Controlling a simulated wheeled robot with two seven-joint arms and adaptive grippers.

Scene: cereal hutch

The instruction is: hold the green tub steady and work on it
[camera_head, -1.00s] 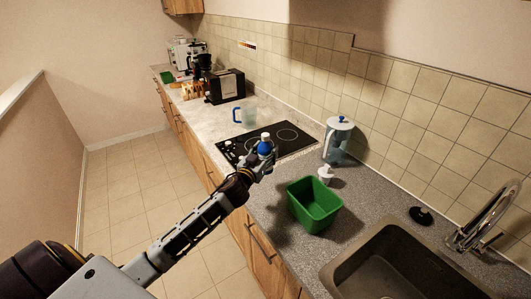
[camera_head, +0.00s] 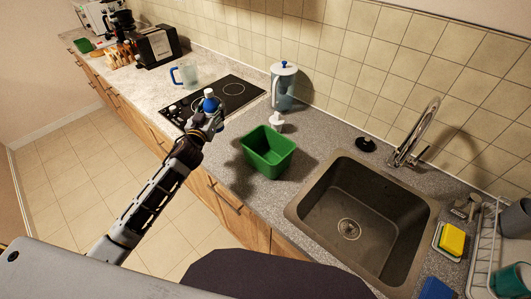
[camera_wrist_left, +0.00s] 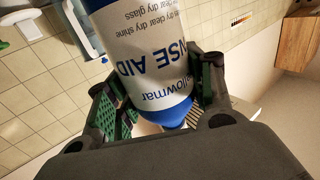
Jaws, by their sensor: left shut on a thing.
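The green tub (camera_head: 268,150) stands open on the grey counter between the cooktop and the sink; its inside looks empty. My left gripper (camera_head: 208,120) is left of the tub, apart from it, near the counter's front edge. It is shut on a blue and white rinse aid bottle (camera_head: 210,104), whose white top points up in the head view. In the left wrist view the bottle (camera_wrist_left: 140,45) sits between the two fingers, with its label showing upside down. The gripper hides the bottle's lower part in the head view. My right gripper is in neither view.
The sink (camera_head: 330,225) and faucet (camera_head: 415,135) are to the right. The cooktop (camera_head: 240,92), a clear jug (camera_head: 186,74) and a toaster (camera_head: 158,46) are to the left.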

